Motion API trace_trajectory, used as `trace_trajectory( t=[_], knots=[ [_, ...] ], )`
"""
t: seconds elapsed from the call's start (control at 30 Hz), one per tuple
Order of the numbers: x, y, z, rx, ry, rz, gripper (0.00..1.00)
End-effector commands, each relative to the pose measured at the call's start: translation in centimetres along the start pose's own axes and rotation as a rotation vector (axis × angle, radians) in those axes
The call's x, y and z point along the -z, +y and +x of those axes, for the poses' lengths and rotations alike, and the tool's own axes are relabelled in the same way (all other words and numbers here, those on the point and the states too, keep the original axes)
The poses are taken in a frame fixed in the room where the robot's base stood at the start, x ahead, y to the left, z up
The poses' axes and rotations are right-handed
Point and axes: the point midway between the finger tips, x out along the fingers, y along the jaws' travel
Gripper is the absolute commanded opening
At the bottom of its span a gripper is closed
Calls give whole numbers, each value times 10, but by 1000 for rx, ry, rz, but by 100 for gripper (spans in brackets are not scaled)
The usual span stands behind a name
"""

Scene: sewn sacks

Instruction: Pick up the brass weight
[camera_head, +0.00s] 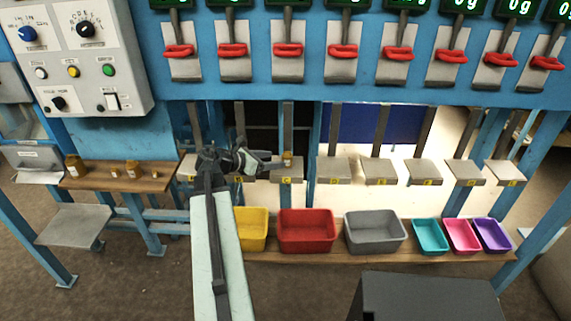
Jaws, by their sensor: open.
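A small brass weight (287,158) stands on a grey scale plate (287,173) just right of my gripper. A larger brass weight (75,165) stands at the left end of a wooden shelf (95,180). Several smaller brass pieces, including one in the middle (132,169), stand on the same shelf. My gripper (262,160) is open and points right, toward the weight on the scale plate. A small gap seems to show between them. My arm hides part of the plates behind it. The finger details are too small to make out.
A row of scale plates (382,171) runs to the right. Below, a wooden shelf holds a yellow bin (251,228), red bin (307,231), grey bin (375,231) and smaller coloured bins (431,236). Red handles (288,50) hang above. A control box (80,60) is upper left.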

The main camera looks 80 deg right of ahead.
Motion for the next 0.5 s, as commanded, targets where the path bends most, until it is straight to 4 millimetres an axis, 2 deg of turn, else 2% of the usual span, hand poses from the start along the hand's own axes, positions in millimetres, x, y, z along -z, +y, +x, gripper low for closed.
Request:
trace_trajectory(
  t=[0.23,0.37,0.5],
  knots=[
    [3,1,24,0,2,1,62],
    [2,1,27,-2,2,1,62],
    [3,0,44,0,3,3,62]
  ],
)
